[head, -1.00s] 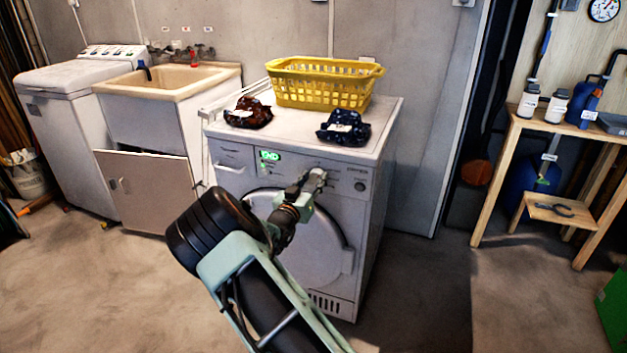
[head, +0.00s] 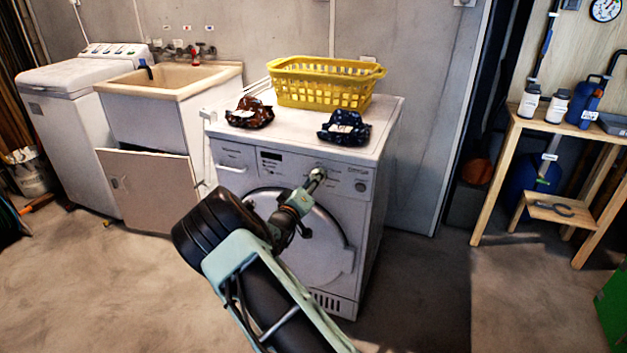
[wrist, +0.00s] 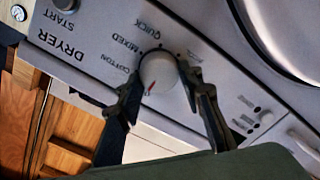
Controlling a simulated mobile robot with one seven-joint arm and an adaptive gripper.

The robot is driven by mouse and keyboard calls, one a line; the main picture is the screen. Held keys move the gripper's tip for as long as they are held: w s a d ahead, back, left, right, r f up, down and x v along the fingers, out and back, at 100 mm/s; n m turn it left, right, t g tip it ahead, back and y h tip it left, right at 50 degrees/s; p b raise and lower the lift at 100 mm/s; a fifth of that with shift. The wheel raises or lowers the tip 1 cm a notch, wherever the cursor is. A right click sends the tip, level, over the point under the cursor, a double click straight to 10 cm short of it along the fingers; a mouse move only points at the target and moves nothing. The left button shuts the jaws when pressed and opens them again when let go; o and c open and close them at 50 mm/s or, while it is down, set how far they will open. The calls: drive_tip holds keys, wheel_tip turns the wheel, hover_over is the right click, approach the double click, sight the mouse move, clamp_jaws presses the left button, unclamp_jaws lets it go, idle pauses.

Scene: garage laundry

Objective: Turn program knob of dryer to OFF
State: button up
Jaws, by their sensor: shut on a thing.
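The dryer (head: 300,260) is a white front-loader with a round door and a control panel along its top front. Its program knob (wrist: 158,72) is round and pale, with a red mark near its lower-left edge in the wrist view. The labels COTTON, MIXED and QUICK show upside down around it; the mark lies past COTTON, and any label there is unreadable. My gripper (wrist: 158,82) is shut on the knob, one dark finger on each side; in the head view it (head: 317,176) is at the panel. The display (head: 271,157) is dark.
A sink (head: 168,82) and a white washer (head: 75,72) stand left. A wooden bench (head: 551,128) with bottles is at right. Floor between is clear.

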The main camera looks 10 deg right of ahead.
drive_tip(key=shift+n, duration=0.3)
drive_tip(key=o, duration=1.1)
drive_tip(key=v, duration=1.2)
